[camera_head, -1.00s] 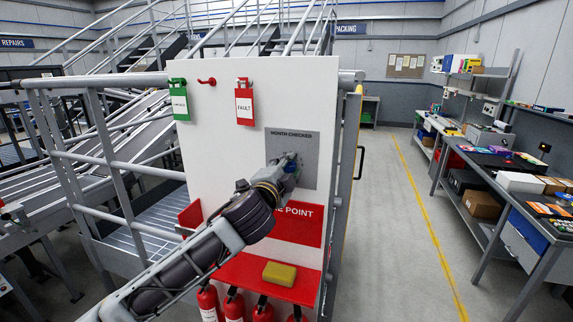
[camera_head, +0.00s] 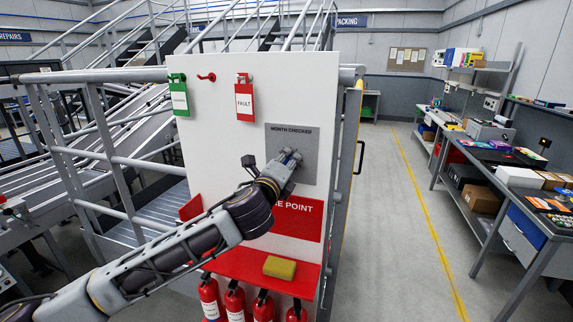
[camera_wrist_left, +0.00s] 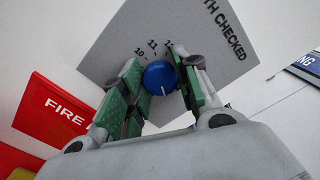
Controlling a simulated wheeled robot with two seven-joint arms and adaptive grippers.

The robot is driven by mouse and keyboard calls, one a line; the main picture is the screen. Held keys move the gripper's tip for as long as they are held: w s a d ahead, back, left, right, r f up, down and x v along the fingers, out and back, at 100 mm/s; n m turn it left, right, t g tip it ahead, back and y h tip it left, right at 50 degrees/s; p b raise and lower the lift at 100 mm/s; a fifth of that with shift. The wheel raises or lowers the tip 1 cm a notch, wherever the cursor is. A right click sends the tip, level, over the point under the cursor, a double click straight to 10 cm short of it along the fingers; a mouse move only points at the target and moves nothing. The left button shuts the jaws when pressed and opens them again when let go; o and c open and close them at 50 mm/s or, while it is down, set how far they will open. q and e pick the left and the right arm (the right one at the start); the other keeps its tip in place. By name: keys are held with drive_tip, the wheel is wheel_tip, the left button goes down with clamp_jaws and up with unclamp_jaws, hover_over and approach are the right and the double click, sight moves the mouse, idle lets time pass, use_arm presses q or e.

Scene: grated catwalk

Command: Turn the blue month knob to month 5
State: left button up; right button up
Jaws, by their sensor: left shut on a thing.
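The blue month knob (camera_wrist_left: 160,77) sits on a grey plate (camera_head: 308,143) marked MONTH CHECKED, on a white panel. In the left wrist view, the printed 10, 11 and 12 show beyond the knob; the other numbers are hidden. A short white mark on the knob points toward the bottom of that view, away from these numbers. My left gripper (camera_wrist_left: 159,80) is shut on the knob, with a green-padded finger on either side. In the head view, my left gripper (camera_head: 289,157) is at the plate and covers the knob. My right gripper is not in view.
A red shelf (camera_head: 235,265) with a yellow block (camera_head: 279,267) juts out below my arm. Several fire extinguishers (camera_head: 235,304) hang under it. A green tag (camera_head: 178,95) and red FAULT tag (camera_head: 244,99) hang above. The floor (camera_head: 400,240) to the right is clear.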

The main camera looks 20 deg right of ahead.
use_arm(q)
drive_tip(key=shift+f+m, duration=0.15)
drive_tip(key=shift+m, duration=0.15)
drive_tip(key=o, duration=1)
drive_tip(key=shift+s+a, duration=0.1)
drive_tip(key=shift+v, duration=5.85)
